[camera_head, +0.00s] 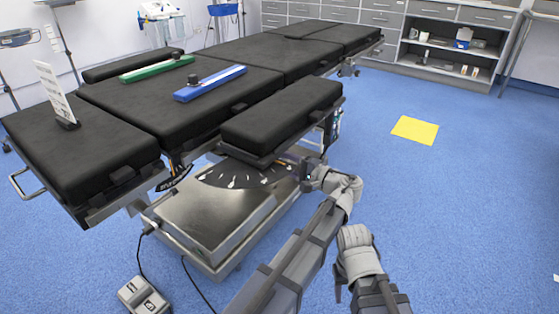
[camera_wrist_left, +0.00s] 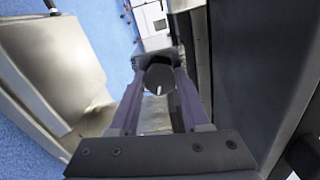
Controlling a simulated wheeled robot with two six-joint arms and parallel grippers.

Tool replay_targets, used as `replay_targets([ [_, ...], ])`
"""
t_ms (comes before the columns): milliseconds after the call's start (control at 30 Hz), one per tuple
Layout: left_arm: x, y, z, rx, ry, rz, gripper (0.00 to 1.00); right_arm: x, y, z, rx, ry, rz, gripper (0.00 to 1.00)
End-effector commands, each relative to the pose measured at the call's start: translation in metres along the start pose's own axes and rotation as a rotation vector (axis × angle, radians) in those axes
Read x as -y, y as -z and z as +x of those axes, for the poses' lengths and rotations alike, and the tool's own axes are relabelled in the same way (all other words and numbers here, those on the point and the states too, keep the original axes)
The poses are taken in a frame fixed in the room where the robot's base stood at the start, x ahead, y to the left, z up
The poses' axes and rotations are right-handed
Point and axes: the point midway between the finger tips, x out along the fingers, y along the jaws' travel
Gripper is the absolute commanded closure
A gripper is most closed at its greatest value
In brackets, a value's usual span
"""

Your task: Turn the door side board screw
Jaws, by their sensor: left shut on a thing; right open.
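The near side board (camera_head: 283,112) is a black padded board along the near edge of the operating table (camera_head: 225,95). My left gripper (camera_head: 308,172) is beneath its right part, close to the table's side. In the left wrist view, my left gripper's two fingers (camera_wrist_left: 160,62) are shut on a round dark screw knob (camera_wrist_left: 159,79) with a small white mark. The knob is too small to make out in the head view. My right gripper (camera_head: 343,275) is open and empty, low in front of the table, with its fingers partly hidden.
The metal table base (camera_head: 215,215) stands below the side board. A foot pedal (camera_head: 143,296) with cables lies on the blue floor. A yellow floor mark (camera_head: 415,130) lies to the right. Blue (camera_head: 210,84) and green (camera_head: 157,68) bars lie on the table.

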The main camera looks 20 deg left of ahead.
Motion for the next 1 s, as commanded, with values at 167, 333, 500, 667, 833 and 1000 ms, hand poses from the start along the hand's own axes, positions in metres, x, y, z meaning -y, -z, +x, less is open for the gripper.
replay_targets([
  [167, -0.0011, -0.0006, -0.0006, 0.0, -0.002, -0.167, 1.0, 0.0001, 0.0, 0.0005, 0.0, 0.0, 0.0, 0.5],
  [333, -0.0015, -0.0005, -0.0006, 0.0, -0.003, -0.328, 1.0, 0.0001, 0.0001, 0.0008, 0.0, 0.0, 0.0, 0.5],
  [500, -0.0018, -0.0005, -0.0007, 0.0, -0.003, -0.49, 1.0, 0.0001, 0.0001, 0.001, 0.0, 0.0, 0.0, 0.5],
  [667, -0.0021, -0.0003, -0.0007, 0.001, -0.004, -0.642, 1.0, 0.0001, 0.0001, 0.0012, 0.0, 0.0, 0.0, 0.5],
  [833, -0.0024, -0.0002, -0.0007, 0.001, -0.004, -0.803, 1.0, 0.0001, 0.0001, 0.0014, 0.0, 0.0, 0.0, 0.5],
  [1000, -0.0026, 0.0, -0.0007, 0.002, -0.004, -0.965, 1.0, 0.0002, 0.0001, 0.0016, 0.0, 0.0, 0.0, 0.5],
])
